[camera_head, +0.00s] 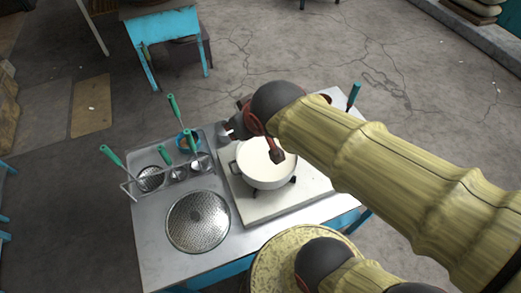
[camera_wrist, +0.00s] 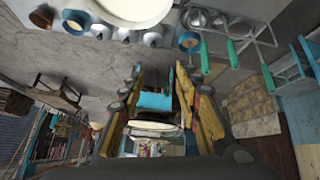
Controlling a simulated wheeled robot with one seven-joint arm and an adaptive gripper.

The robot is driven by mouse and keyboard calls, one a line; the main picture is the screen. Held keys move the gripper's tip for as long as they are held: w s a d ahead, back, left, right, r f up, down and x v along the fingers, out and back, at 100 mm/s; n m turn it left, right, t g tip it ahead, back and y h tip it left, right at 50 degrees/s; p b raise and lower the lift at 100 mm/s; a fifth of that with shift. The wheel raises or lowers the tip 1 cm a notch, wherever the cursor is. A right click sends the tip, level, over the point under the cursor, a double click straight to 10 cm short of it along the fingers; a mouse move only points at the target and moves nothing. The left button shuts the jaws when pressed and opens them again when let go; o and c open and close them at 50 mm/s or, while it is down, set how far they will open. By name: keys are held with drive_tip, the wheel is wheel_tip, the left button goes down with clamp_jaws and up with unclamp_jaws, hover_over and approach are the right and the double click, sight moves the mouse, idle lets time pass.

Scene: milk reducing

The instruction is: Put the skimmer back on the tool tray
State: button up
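The tool tray (camera_head: 150,205) is a metal tray with a wire rack on the left of the table. Green-handled tools stand in it; one with a dark mesh head (camera_head: 150,178) looks like a skimmer. Another green handle (camera_head: 353,97) sticks up at the table's back right, its lower end hidden behind my arm. I cannot tell which tool is the task's skimmer. My gripper (camera_head: 243,125) is above the back of the table, beside the white pot (camera_head: 265,168). In the wrist view, its yellow fingers (camera_wrist: 157,80) are apart with nothing visibly held between them.
The pot holds white liquid on a pale slab (camera_head: 245,208). A round perforated metal plate (camera_head: 198,220) lies at the front left. An orange-lined blue cup (camera_wrist: 188,41) and small metal cups (camera_wrist: 155,38) stand near the rack. A blue stool (camera_head: 165,35) is beyond the table.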

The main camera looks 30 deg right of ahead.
drive_tip(key=s+m+g, duration=0.1)
drive_tip(key=s+g, duration=0.1)
drive_tip(key=s, duration=0.7)
drive_tip(key=shift+s+a+r+y, duration=0.15)
drive_tip(key=shift+s+r+y, duration=0.05)
drive_tip(key=shift+s+y, duration=0.1)
drive_tip(key=shift+f, duration=0.1)
drive_tip(key=shift+f+b, duration=0.35)
drive_tip(key=shift+b, duration=0.1)
drive_tip(key=shift+c, duration=0.4)
drive_tip(key=shift+a+r, duration=0.1)
